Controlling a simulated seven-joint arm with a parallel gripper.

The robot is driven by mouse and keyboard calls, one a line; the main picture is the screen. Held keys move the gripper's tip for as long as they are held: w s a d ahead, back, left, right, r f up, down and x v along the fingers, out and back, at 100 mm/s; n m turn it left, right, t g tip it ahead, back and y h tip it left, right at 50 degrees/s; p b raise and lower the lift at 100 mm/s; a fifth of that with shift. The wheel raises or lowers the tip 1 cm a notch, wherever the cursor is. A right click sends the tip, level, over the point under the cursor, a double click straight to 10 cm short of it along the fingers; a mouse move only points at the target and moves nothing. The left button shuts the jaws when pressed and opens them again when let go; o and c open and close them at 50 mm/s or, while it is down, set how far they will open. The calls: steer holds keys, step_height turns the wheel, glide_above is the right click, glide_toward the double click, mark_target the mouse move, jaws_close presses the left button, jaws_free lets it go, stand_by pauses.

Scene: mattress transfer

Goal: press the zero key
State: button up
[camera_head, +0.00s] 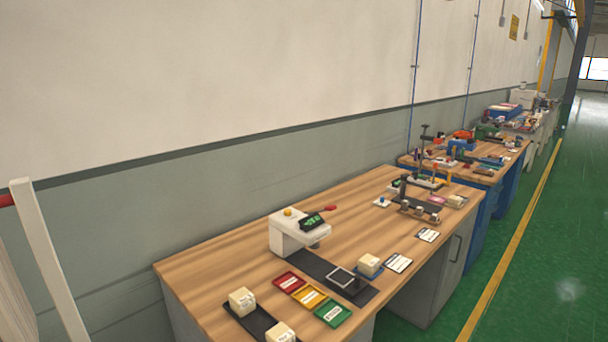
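A white machine (290,236) stands on the near wooden bench. It has a dark display (312,221) with green characters and a round yellow knob or button (288,212) on top. No key marked zero can be made out at this size. A dark base strip (318,267) runs from the machine toward the front edge, with a grey-framed square plate (346,280) on it. My gripper is not in view.
The bench (220,256) also bears red (289,281), yellow (310,297) and green (332,314) trays. A cream block (369,264) sits on a blue holder. Another block (242,301) sits on a black tray. A wall is behind; green floor (550,270) lies right.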

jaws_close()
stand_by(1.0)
